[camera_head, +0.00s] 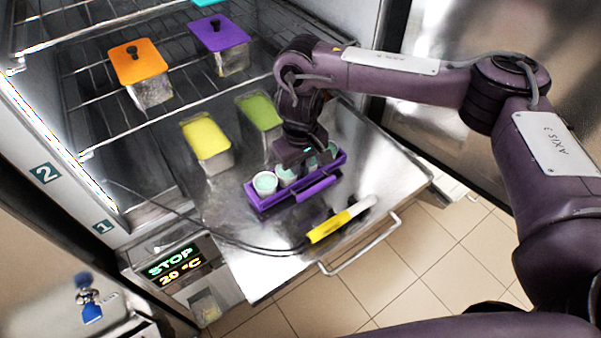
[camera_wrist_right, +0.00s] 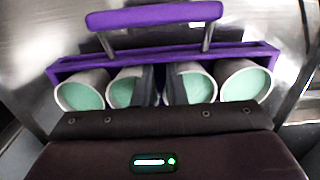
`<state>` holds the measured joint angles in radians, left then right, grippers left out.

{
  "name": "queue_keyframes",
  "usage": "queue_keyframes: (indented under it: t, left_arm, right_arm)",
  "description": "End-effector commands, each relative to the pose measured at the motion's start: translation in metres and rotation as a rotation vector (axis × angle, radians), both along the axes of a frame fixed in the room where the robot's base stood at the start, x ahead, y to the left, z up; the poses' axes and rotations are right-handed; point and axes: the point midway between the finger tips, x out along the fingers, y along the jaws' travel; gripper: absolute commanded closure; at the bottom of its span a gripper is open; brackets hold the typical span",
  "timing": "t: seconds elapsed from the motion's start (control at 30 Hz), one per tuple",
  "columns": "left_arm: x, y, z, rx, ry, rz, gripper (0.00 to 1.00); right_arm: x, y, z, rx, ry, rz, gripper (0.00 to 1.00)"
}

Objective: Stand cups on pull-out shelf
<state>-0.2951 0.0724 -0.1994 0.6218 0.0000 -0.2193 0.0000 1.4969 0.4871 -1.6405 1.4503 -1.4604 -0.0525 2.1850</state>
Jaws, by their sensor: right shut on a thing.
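A purple carrier (camera_head: 262,206) holds several white cups (camera_head: 265,183) with pale green tops in a row. It is over the metal pull-out shelf (camera_head: 385,180) and looks to rest on it, though I cannot see its underside. The carrier (camera_wrist_right: 262,50) and its purple handle bar (camera_wrist_right: 155,15) also show in the right wrist view. My right gripper (camera_wrist_right: 161,90) reaches down at the middle of the row, its dark fingers between the two middle cups. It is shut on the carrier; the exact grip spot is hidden. My left gripper is not in view.
A yellow probe (camera_head: 328,227) with a dark cable lies near the shelf's front handle (camera_head: 365,248). Yellow-lidded (camera_head: 205,135) and green-lidded (camera_head: 260,110) containers stand behind the carrier. Orange-lidded (camera_head: 139,62) and purple-lidded (camera_head: 219,33) containers are on the wire rack above. The shelf's right part is bare.

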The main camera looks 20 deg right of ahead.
Motion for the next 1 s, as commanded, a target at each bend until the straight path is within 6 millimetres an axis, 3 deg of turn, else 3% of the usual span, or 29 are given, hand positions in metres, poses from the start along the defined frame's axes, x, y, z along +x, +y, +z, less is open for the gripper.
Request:
queue_keyframes:
  t: [0.1,0.2,0.5,0.53,0.7,1.0]
  left_arm:
    - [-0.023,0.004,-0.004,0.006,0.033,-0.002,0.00]
    - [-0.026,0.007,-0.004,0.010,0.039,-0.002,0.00]
    - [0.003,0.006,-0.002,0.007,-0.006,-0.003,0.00]
    - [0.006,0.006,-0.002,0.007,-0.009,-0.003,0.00]
    - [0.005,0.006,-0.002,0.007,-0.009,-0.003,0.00]
    - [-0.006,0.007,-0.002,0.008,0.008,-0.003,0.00]
  right_arm:
    - [0.000,0.001,-0.017,0.002,0.002,-0.001,1.00]
    - [0.000,0.001,-0.020,0.001,-0.001,-0.001,1.00]
    - [0.000,0.000,-0.022,0.001,-0.001,-0.001,1.00]
    - [0.000,0.000,-0.023,0.001,0.000,-0.001,0.87]
    - [0.000,0.000,-0.023,0.000,0.000,0.000,0.67]
    - [0.000,0.000,-0.020,0.000,-0.001,0.000,0.67]
